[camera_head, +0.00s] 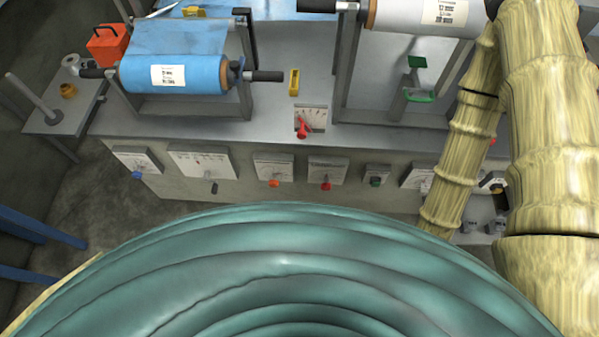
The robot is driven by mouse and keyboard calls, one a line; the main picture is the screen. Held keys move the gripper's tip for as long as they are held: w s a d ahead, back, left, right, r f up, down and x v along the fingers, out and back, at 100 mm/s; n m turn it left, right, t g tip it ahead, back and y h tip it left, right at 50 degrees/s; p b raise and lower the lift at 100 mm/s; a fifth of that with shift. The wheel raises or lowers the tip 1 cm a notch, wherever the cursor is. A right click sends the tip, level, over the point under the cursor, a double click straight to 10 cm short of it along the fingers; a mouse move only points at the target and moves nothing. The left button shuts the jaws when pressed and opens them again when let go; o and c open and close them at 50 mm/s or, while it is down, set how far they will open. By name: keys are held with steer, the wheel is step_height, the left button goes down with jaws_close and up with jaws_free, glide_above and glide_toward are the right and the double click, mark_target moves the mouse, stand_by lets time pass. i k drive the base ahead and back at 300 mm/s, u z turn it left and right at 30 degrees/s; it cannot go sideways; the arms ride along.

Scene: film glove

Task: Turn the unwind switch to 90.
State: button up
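Several switch panels line the front of the grey machine. They carry a blue knob (137,175), a black lever (214,187), an orange knob (274,183), a red knob (326,185) and a green button (376,181). A red lever (302,131) sits on a scaled plate on the machine's top. The lettering is too small to read, so I cannot tell which one is the unwind switch. My arm, in a ribbed yellow cover, comes down at the right. My gripper cannot be made out; the arm's lower end passes behind my teal body cover.
A blue film roll (175,75) and a white roll (425,18) sit in frames on the machine (270,110). An orange box (107,44) stands at the upper left. Another panel (416,175) is partly hidden beside my arm. Open floor (95,200) shows at lower left.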

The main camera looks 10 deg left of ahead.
mark_target(324, 186)
steer(key=z, duration=1.1)
steer(key=k, duration=0.95)
steer(key=u, duration=0.75)
